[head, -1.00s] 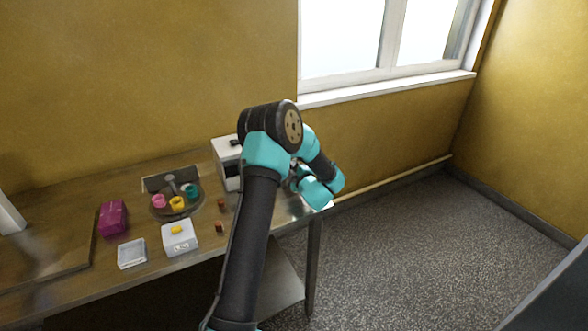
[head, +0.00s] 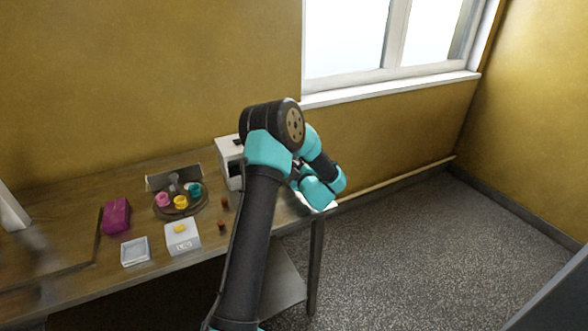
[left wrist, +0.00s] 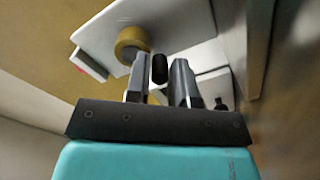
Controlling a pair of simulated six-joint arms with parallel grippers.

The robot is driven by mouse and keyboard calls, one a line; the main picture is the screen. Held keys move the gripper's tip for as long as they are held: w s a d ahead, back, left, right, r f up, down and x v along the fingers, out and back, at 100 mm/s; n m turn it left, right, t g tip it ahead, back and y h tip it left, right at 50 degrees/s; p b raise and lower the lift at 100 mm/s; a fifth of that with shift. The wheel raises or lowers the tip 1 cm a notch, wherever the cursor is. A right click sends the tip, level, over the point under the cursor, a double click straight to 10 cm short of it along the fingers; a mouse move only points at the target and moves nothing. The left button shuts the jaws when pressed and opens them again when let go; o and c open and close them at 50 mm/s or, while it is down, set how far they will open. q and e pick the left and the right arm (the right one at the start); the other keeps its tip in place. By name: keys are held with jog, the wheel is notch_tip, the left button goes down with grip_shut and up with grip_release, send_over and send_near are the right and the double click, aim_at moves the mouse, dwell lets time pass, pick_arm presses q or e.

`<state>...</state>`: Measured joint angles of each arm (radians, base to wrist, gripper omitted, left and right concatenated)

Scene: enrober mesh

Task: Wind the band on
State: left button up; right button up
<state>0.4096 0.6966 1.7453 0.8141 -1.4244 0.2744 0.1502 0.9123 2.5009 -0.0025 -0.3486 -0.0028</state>
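A white machine (head: 230,160) stands at the table's right end in the head view, partly hidden by my left arm. The left wrist view shows a white panel (left wrist: 190,22) with a yellow-brown round roller (left wrist: 132,42) on it. In the head view the left fingers are hidden behind my wrist. I cannot make out the band clearly. My right gripper is not in view.
Left of the machine are a round tray (head: 180,211) with pink, yellow and teal pieces, a white box (head: 182,240) with a yellow top, a clear shallow dish (head: 135,252), a magenta block (head: 116,216) and two small brown pieces (head: 222,225). The floor at right is clear.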

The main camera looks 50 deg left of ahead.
pick_arm(q)
jog(key=o, duration=0.3)
jog(key=shift+d, duration=0.1)
jog(key=v, duration=1.7)
jog(key=shift+d+r, duration=0.1)
